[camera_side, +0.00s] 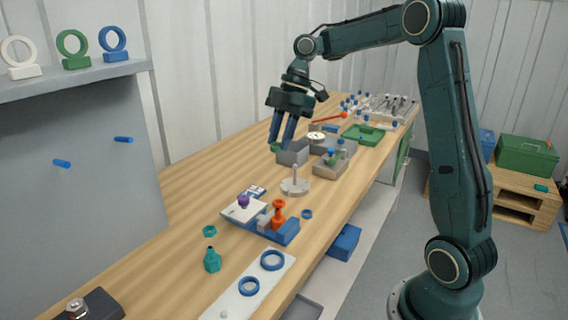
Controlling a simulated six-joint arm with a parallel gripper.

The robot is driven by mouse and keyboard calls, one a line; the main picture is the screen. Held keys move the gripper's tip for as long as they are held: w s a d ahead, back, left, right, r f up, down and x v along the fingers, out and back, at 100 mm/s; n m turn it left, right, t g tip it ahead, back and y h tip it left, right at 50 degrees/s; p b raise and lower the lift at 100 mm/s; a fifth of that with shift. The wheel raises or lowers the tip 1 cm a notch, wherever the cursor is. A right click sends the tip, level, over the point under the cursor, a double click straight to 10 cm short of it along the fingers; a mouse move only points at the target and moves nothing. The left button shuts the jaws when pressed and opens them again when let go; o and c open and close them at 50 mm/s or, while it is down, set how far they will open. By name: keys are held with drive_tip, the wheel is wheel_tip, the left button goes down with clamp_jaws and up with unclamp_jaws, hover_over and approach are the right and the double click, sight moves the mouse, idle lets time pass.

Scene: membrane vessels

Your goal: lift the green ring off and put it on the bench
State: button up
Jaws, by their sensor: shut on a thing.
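My gripper (281,143) is over the far half of the bench (182,193), pointing down. It is shut on a small green thing (276,149), of which a bit shows at the fingertips; it appears to be the green ring. The held thing shows just left of a grey open box (293,153); I cannot tell its height above the bench. A pale round stand with an upright post (295,184) is nearer the camera, with no ring on it.
A blue fixture (283,233) with a white plate and orange part stands mid-bench. A teal nut (209,231), teal bottle (212,261) and white strip with blue rings (230,304) are nearer. Green tray (363,134) lies beyond. Bare wood lies left of the fixture.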

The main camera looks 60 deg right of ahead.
drive_tip(key=shift+r, duration=0.1)
drive_tip(key=shift+r, duration=1.35)
drive_tip(key=shift+d, duration=0.1)
drive_tip(key=s+d+f+m+t, duration=0.1)
drive_tip(key=d+f+m, duration=0.2)
drive_tip(key=d, duration=0.6)
drive_tip(key=m+t+h, duration=0.1)
drive_tip(key=m, duration=0.2)
hover_over(323, 202)
drive_tip(key=s+d, duration=0.1)
wheel_tip(323, 202, down, 4)
drive_tip(key=f, duration=0.1)
wheel_tip(323, 202, down, 15)
drive_tip(key=shift+f, duration=0.15)
drive_tip(key=shift+f, duration=0.1)
drive_tip(key=shift+f, duration=2)
drive_tip(key=shift+f, duration=0.1)
